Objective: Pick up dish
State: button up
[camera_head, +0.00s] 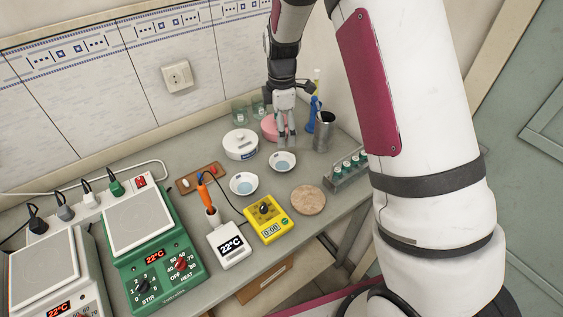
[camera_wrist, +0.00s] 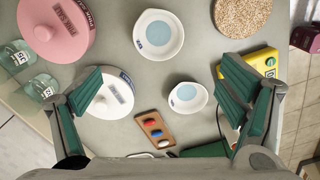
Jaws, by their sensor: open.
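Two shallow white dishes with pale blue insides stand on the grey bench. The one nearer the pink pot is the farther dish (camera_head: 291,158), larger in the wrist view (camera_wrist: 177,41). The nearer dish (camera_head: 234,186) stands by the yellow timer and also shows in the wrist view (camera_wrist: 203,99). My gripper (camera_head: 286,141) is above the bench just behind the farther dish, fingers pointing down. In the wrist view my gripper (camera_wrist: 162,78) is open and empty, with both dishes showing between or beyond its fingers.
A pink lidded pot (camera_head: 268,127) and white lidded pot (camera_head: 240,144) stand close to my gripper. Around them are glass beakers (camera_head: 239,112), a metal cup (camera_head: 324,133), a vial rack (camera_head: 346,169), a cork mat (camera_head: 308,200) and a yellow timer (camera_head: 268,220). Hotplates (camera_head: 150,245) fill the left.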

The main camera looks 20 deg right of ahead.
jog(key=p, duration=0.1)
send_over(282, 166)
jog(key=f, duration=0.7)
jog(key=shift+s+a+f, duration=0.15)
jog(key=shift+s+f, duration=0.05)
jog(key=shift+f, duration=0.2)
jog(key=shift+w+d+f+p, duration=0.1)
jog(key=shift+f+p, duration=0.25)
jog(key=shift+f, duration=1.1)
jog(key=shift+w+d+f+p, duration=0.1)
jog(key=shift+f+p, duration=0.25)
jog(key=shift+f, duration=1.1)
jog(key=c, duration=1.2)
